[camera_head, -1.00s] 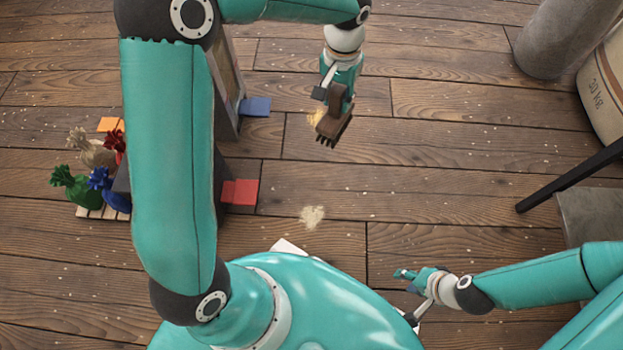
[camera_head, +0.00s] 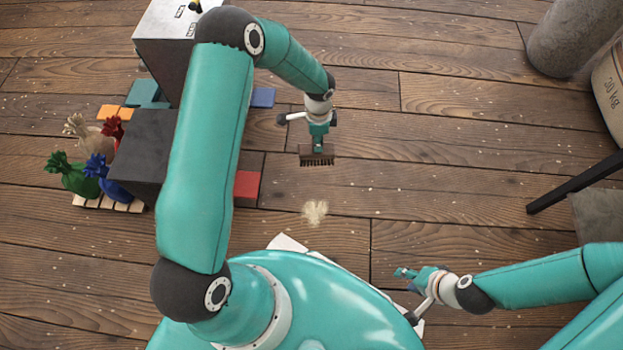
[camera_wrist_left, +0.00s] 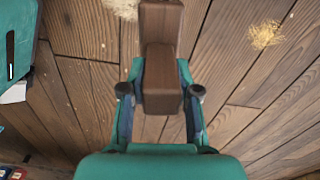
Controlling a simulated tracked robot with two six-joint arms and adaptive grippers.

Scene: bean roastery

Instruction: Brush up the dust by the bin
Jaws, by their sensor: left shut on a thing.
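My left gripper (camera_head: 319,133) is shut on a brown brush (camera_head: 317,158), whose dark bristles face the front of the head view. The brush is above a pale dust pile (camera_head: 315,212) in the picture and apart from it. In the left wrist view the brush handle (camera_wrist_left: 162,60) is between the fingers. Pale dust (camera_wrist_left: 125,8) shows at that view's top edge, and a yellow dust patch (camera_wrist_left: 265,35) lies at upper right. The yellow patch is not visible in the head view now. My right gripper (camera_head: 408,276) is low right; its jaw opening is unclear.
Dark boxes (camera_head: 150,140) stand at left with red (camera_head: 246,186) and blue (camera_head: 263,97) floor pieces beside them. Coloured sacks (camera_head: 85,180) sit on a small pallet. A grey cylinder (camera_head: 565,40) and a 30 kg sack (camera_head: 610,80) stand at upper right. The middle floor is open.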

